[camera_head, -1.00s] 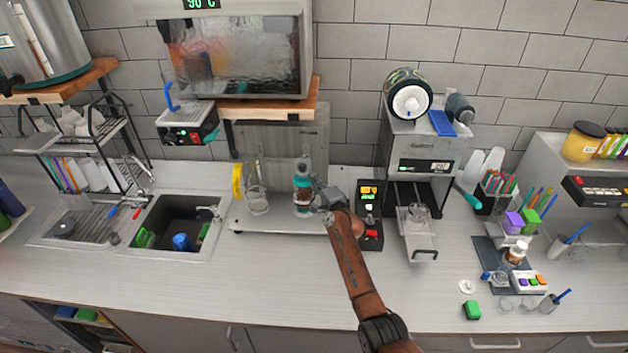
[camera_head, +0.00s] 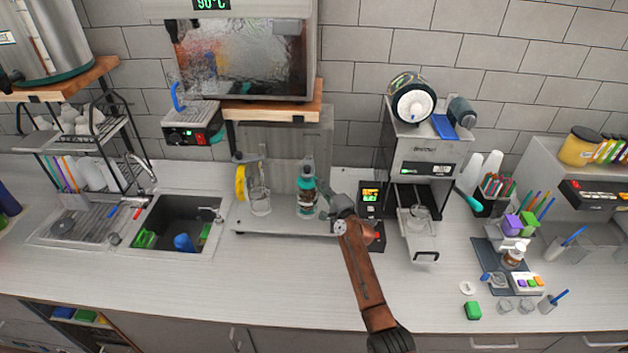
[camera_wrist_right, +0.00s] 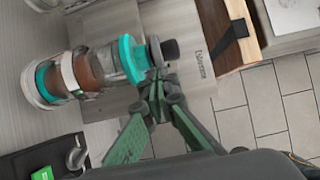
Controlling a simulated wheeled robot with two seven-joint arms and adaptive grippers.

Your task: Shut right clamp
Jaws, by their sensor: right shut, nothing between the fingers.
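The right-hand teal-collared vessel (camera_head: 307,197) stands upright on the metal stand, with brown contents visible. In the right wrist view the vessel (camera_wrist_right: 88,74) lies sideways in the picture, with a pale band around its body, a teal collar and a dark knob at its end. My right gripper (camera_head: 328,208) is just right of the vessel. Its green fingers (camera_wrist_right: 155,78) are shut with nothing between them, and their tips are close to the teal collar; I cannot tell whether they touch it. I cannot clearly make out the right clamp. My left gripper is not in view.
A clear vessel with a yellow part (camera_head: 260,200) stands at the left of the metal stand (camera_head: 277,222). A dark control box (camera_head: 371,197) is partly behind my right arm. The sealing machine (camera_head: 425,160) stands further right. The front counter (camera_head: 240,285) is clear.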

